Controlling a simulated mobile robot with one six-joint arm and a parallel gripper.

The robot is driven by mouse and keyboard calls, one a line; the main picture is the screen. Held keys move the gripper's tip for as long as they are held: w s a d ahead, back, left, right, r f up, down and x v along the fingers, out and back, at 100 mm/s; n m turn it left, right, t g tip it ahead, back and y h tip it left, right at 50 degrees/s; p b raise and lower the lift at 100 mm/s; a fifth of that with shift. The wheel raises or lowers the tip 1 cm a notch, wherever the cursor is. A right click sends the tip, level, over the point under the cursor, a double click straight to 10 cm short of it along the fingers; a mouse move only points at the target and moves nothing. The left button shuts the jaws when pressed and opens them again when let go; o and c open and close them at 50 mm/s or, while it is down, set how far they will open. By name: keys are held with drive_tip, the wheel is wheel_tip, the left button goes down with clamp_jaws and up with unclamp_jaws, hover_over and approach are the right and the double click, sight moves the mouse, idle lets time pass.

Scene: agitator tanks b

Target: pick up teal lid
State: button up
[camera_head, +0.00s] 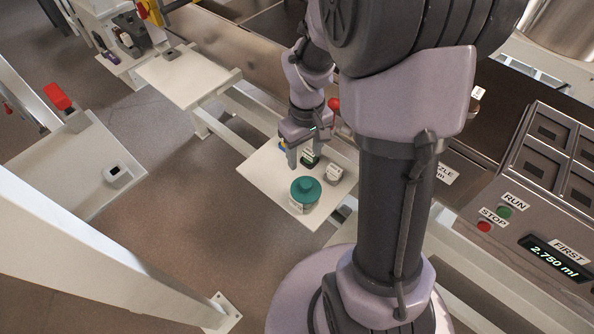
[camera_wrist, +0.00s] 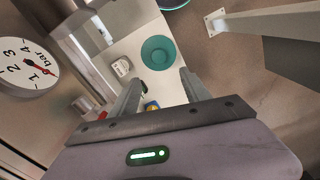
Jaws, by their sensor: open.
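The teal lid (camera_head: 306,188) is round with a raised middle. It sits near the front of a small white shelf (camera_head: 259,169), seemingly on a pale labelled container (camera_head: 296,208) mostly hidden under it. In the wrist view the lid (camera_wrist: 158,52) lies beyond the fingertips, roughly in line with the gap between them. My gripper (camera_head: 304,155) is open, behind the lid in the head view and apart from it. Its two fingers also show in the wrist view (camera_wrist: 161,78), with nothing held between them.
A pressure gauge (camera_wrist: 25,67) is at the left in the wrist view. A control panel (camera_head: 520,225) stands right. Open floor lies left of the shelf.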

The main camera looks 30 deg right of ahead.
sight(306, 182)
wheel_tip(306, 182, down, 8)
drive_tip(key=b, duration=0.2)
drive_tip(key=shift+r+b, duration=0.1)
drive_tip(key=shift+b, duration=0.25)
drive_tip(key=f+b, duration=0.2)
drive_tip(key=f, duration=0.1)
drive_tip(key=f+b, duration=0.1)
drive_tip(key=f, duration=0.1)
drive_tip(key=shift+s+d+f, duration=0.1)
drive_tip(key=shift+s, duration=0.25)
clamp_jaws()
